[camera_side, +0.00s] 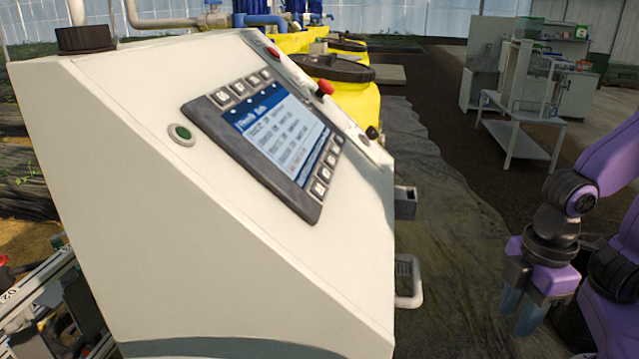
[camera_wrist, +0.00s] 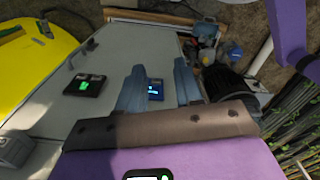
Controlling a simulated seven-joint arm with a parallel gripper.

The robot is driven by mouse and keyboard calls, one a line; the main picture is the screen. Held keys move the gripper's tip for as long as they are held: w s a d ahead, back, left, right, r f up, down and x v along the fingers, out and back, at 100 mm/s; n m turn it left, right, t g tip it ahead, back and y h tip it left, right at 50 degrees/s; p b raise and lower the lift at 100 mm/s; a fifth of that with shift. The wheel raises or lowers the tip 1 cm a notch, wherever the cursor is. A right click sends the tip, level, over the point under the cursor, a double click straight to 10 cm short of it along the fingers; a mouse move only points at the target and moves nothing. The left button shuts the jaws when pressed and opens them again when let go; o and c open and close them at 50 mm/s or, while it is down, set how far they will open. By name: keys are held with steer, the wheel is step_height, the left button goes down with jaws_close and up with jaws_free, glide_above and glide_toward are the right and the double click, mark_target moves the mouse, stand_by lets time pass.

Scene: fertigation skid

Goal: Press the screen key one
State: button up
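The control panel (camera_side: 205,118) is a dark frame on the sloped face of a pale cabinet in the side view. Its lit blue and white screen (camera_side: 280,132) has a row of square keys (camera_side: 238,88) along the upper edge and another row (camera_side: 325,173) along the lower right edge. Labels are too small to read, so I cannot tell which is key one. My gripper (camera_side: 519,313) hangs at the right, well apart from the cabinet, fingers pointing down. In the wrist view my gripper (camera_wrist: 159,66) has its two blue-grey fingers spread with nothing held.
The cabinet (camera_side: 130,220) carries a green button (camera_side: 181,134), a red knob (camera_side: 325,88) and a black knob (camera_side: 372,132). Yellow tanks (camera_side: 358,105) stand behind it. The floor between cabinet and gripper looks clear. A dark box with a green display (camera_wrist: 84,85) shows in the wrist view.

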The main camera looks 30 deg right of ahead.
steer(key=shift+c, duration=0.3)
jaws_close()
stand_by(1.6)
